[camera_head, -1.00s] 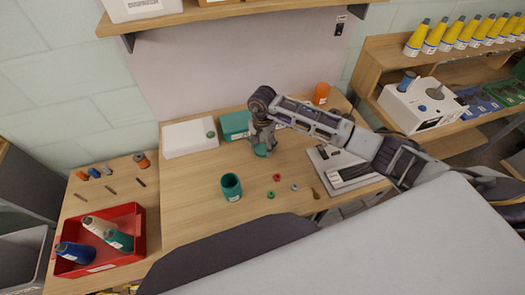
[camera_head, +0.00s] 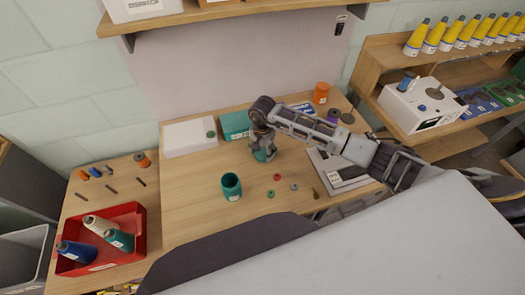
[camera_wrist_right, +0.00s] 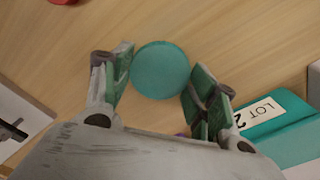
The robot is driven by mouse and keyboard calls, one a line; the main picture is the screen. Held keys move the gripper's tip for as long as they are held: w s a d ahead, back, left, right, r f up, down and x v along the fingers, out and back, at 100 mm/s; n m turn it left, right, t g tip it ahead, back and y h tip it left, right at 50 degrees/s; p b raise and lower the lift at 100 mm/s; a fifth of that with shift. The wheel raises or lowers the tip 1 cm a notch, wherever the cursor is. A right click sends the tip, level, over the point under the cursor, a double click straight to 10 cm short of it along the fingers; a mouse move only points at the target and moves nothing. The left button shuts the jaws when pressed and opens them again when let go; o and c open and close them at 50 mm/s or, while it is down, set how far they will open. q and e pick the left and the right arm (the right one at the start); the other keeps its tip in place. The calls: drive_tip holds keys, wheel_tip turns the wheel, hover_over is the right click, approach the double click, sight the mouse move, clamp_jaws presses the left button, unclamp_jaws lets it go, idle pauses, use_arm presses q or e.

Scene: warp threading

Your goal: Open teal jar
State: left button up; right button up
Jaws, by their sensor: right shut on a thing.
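The teal jar (camera_head: 231,189) stands upright on the wooden table, left of my right gripper, and its top looks open with a dark inside. My right gripper (camera_head: 263,154) points down at the table and is shut on a round teal lid (camera_wrist_right: 160,70). In the right wrist view the lid sits between the two fingertips (camera_wrist_right: 160,80), seen from above. In the head view the fingers partly hide it, and I cannot tell whether it touches the table. My left gripper is not in view.
A teal box (camera_head: 235,125) and a white box (camera_head: 188,138) stand behind. Small red (camera_head: 277,177), green (camera_head: 270,194) and grey pieces lie in front. An orange jar (camera_head: 321,93) and a purple jar (camera_head: 333,116) stand at the back right. A red tray (camera_head: 139,232) with cones is at left.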

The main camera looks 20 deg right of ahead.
sight(263, 154)
drive_tip(key=o, duration=1.1)
drive_tip(key=shift+f, duration=0.1)
drive_tip(key=shift+r, duration=0.2)
wheel_tip(263, 154, up, 12)
drive_tip(key=shift+f+b, duration=0.1)
drive_tip(key=shift+b, duration=0.75)
drive_tip(key=shift+s, duration=0.1)
